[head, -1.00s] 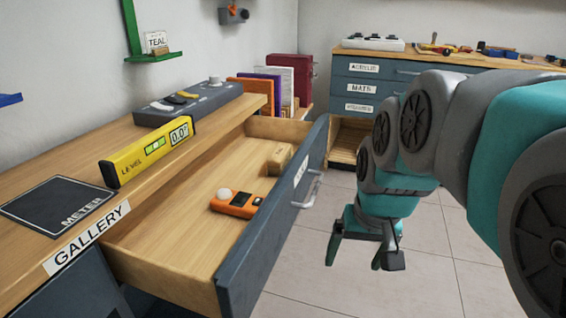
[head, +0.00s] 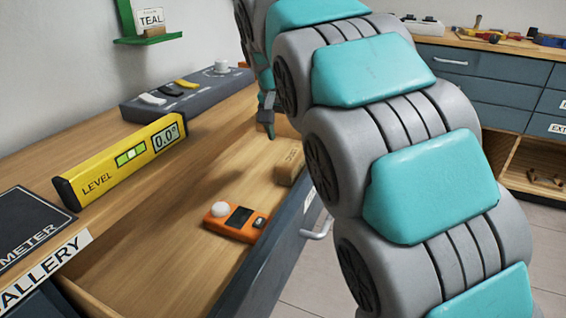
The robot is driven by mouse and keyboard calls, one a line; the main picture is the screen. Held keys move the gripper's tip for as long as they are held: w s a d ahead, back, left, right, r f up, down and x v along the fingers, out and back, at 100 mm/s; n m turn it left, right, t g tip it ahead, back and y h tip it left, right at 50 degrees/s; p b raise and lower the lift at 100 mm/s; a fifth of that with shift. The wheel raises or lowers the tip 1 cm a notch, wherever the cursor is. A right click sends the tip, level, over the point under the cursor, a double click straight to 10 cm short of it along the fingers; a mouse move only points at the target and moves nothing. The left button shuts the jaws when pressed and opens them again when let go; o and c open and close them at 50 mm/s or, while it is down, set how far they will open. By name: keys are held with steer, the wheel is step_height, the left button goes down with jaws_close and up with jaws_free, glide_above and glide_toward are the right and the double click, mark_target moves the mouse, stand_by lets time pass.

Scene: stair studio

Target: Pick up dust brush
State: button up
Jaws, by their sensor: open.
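I cannot make out a clear dust brush. A tan wooden block-like item (head: 289,166) with faint marks lies in the open drawer (head: 165,235), partly hidden behind my arm; I cannot tell whether it is the brush. My gripper (head: 268,125) is open, pointing down over the far part of the drawer, just behind and left of the tan item in the picture. My arm hides much of the gripper, and I see nothing held in it.
An orange meter (head: 235,221) with a white dome lies in the drawer, nearer to me. A yellow level (head: 122,158), a dark METER pad (head: 30,228) and a grey control panel (head: 185,95) are on the countertop. Tools lie on the far bench (head: 490,44).

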mark_target(292, 155)
steer(key=shift+x, duration=3.9)
steer(key=shift+s+f, duration=0.2)
steer(key=shift+f, duration=0.1)
steer(key=shift+c, duration=0.2)
jaws_close()
steer(key=shift+r, duration=0.1)
step_height(292, 155, up, 18)
steer(key=p, duration=0.2)
steer(key=shift+r, duration=0.2)
